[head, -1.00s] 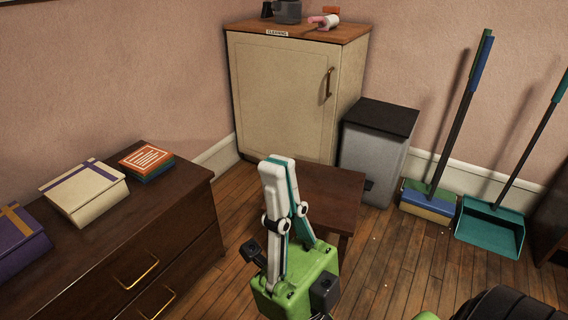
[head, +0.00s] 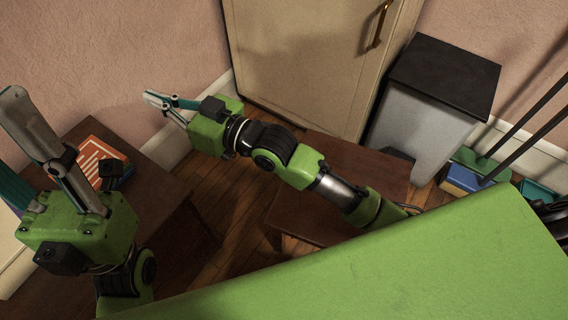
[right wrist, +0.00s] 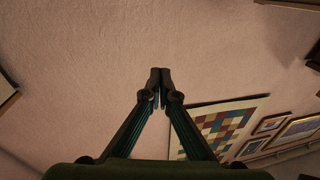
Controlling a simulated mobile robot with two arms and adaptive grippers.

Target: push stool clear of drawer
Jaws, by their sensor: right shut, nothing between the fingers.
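The low brown wooden stool (head: 360,160) stands in front of the cream cabinet (head: 310,70) in the head view. My right arm crosses above it and hides part of its top. My right gripper (head: 165,104) is shut and empty, left of the stool near the wall corner. The dark dresser (head: 175,190) with the drawers is at left; its drawer fronts are mostly hidden. My left gripper (head: 20,140) is open above the dresser, its fingers partly cut by the frame edge. The right wrist view shows the right gripper's closed fingertips (right wrist: 160,85) against pink wall.
A grey bin with a black lid (head: 445,75) stands right of the stool. A broom (head: 480,165) and a teal dustpan (head: 537,192) are beyond it. Orange-topped books (head: 98,160) lie on the dresser. A strip of wooden floor (head: 235,215) is bare between dresser and stool.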

